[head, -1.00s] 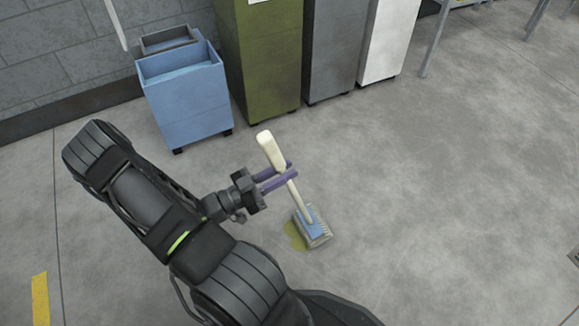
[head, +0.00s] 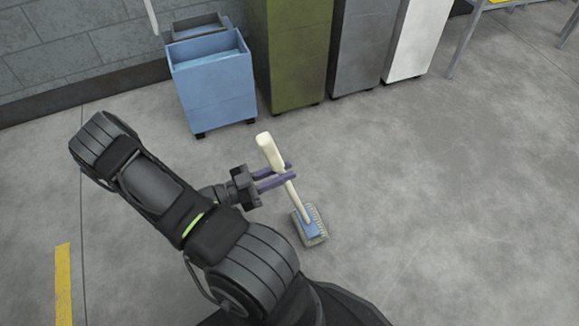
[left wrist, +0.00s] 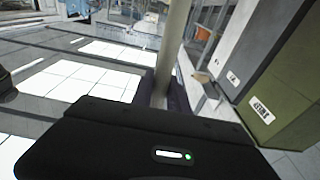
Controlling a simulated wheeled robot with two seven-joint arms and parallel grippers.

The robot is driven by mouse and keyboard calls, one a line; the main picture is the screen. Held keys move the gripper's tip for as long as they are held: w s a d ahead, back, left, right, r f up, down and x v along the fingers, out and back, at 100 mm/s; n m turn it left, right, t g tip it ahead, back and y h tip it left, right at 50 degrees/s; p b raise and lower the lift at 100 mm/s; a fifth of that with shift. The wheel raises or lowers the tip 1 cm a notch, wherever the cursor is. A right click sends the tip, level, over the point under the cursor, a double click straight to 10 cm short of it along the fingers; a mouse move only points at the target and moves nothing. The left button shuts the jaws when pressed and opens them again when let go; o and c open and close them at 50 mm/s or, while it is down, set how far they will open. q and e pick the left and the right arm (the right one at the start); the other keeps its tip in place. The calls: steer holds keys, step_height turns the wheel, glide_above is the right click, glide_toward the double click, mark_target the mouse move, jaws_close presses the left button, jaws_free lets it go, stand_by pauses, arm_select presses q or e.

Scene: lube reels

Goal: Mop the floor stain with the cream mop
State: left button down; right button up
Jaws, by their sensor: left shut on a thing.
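The cream mop (head: 268,150) is held at a tilt, its handle top up and its blue and grey head (head: 309,226) down at the floor. My left gripper (head: 290,173) is shut on the mop's handle, its purple fingers across the shaft. In the left wrist view the pale shaft (left wrist: 174,45) rises between the fingers. No stain shows on the floor around the mop head; whether any lies under the head is hidden. My right gripper is not in view.
A blue mop bucket cart (head: 215,90) stands at the back left by the wall. Green (head: 295,50), grey (head: 363,45) and white (head: 424,38) bins stand right of it. A yellow floor stripe (head: 63,285) is at the left. The floor right of the mop is clear.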

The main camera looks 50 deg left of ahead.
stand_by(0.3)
arm_select(q)
steer(key=s+d+r+p, duration=0.1)
steer(key=d+r+p, duration=0.3)
steer(key=d+p, duration=0.1)
steer(key=shift+s+d+r+p, duration=0.25)
steer(key=shift+s+d+p, duration=0.1)
steer(key=shift+d+p, duration=0.1)
steer(key=s+d+r+p, duration=0.1)
steer(key=d+r+p, duration=0.3)
steer(key=d+p, duration=0.1)
steer(key=shift+s+d+r, duration=0.3)
steer(key=shift+s+d, duration=0.05)
stand_by(0.4)
